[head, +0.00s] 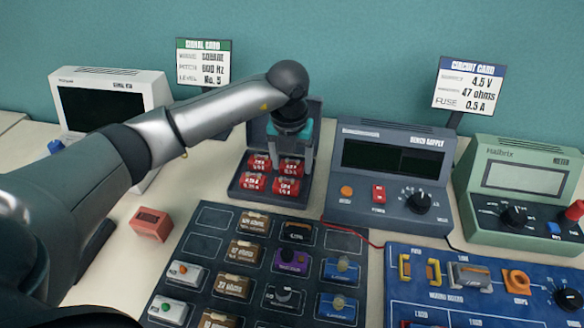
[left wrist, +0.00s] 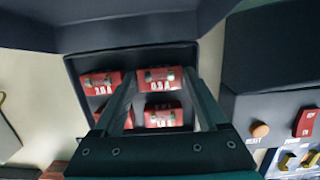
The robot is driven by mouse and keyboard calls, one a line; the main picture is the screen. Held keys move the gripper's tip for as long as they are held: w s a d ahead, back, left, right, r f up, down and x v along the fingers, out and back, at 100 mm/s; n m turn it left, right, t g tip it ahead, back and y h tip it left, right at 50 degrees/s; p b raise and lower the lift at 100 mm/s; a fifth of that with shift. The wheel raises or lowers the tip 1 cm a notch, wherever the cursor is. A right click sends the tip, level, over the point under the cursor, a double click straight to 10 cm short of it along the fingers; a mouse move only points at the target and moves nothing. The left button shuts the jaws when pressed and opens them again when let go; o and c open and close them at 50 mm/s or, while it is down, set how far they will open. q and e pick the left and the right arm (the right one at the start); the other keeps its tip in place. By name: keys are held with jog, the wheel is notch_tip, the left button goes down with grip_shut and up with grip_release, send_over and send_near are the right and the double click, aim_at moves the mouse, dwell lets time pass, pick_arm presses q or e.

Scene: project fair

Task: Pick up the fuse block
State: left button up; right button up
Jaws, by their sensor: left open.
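Several red fuse blocks sit in an open dark case. In the left wrist view, the back right fuse block (left wrist: 160,79) reads 0.5 A and the back left fuse block (left wrist: 100,83) reads 2.0 A. The front labels are partly hidden by the fingers. My left gripper (head: 289,151) points down over the back right of the case (head: 240,188). It is open, with its fingers to either side of the 0.5 A block in the left wrist view. I cannot tell whether they touch it. My right gripper is not in view.
A dark tray (head: 204,246) of labelled parts lies in front of the case. The bench supply (head: 340,207) stands close at its right, with a green meter (head: 475,172) beyond. A circuit card (head: 468,85) stands behind. A salmon-red block (head: 151,224) lies on the table at left.

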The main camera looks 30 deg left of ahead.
pick_arm(q)
jog(key=shift+r, duration=0.1)
jog(key=c, duration=1)
